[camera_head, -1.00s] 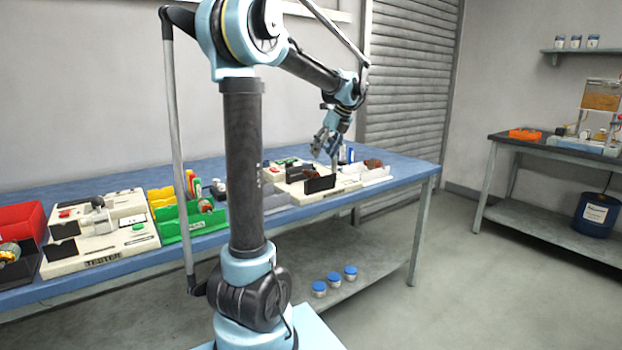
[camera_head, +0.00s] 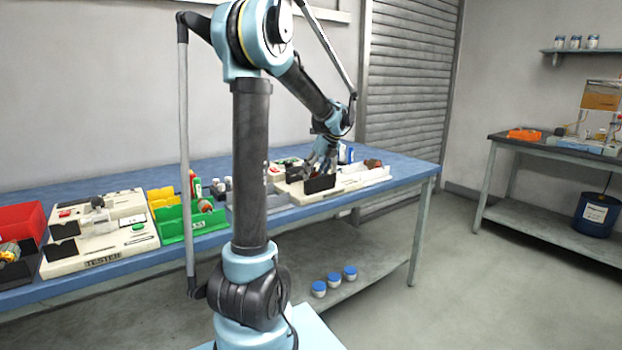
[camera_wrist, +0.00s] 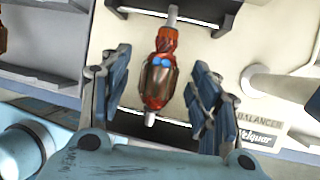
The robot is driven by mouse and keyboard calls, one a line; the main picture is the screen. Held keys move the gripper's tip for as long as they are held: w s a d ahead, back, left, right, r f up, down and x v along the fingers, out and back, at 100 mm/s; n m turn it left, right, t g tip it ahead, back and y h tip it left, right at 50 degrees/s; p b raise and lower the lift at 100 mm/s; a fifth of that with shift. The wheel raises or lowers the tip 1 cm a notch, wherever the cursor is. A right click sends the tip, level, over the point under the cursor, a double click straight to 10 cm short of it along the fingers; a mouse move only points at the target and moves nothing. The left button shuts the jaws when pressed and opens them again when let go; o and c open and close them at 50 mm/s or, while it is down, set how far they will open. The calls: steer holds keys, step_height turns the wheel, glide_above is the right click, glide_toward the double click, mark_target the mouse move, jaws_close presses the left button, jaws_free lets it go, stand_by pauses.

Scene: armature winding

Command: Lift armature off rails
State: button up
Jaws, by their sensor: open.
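The armature (camera_wrist: 157,85), with reddish windings, a copper-brown core and a grey shaft, shows in the wrist view across a cream machine marked BALANCER (camera_wrist: 290,52). Dark rails lie under its two shaft ends. My gripper (camera_wrist: 158,100) is open, with one finger on each side of the armature and a visible gap to both. In the head view my gripper (camera_head: 322,172) is low over the balancer (camera_head: 290,189), behind its black plate (camera_head: 320,184). The armature is hidden there. Whether the fingers are at its height I cannot tell.
On the blue workbench (camera_head: 405,158), a white tray (camera_head: 375,175) with a dark reddish part stands right of the balancer. A green bin (camera_head: 180,224) and a cream tester (camera_head: 100,258) are to the left. A blue-and-white bottle (camera_head: 346,153) stands close behind my gripper.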

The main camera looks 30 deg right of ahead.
steer(key=c, duration=1.3)
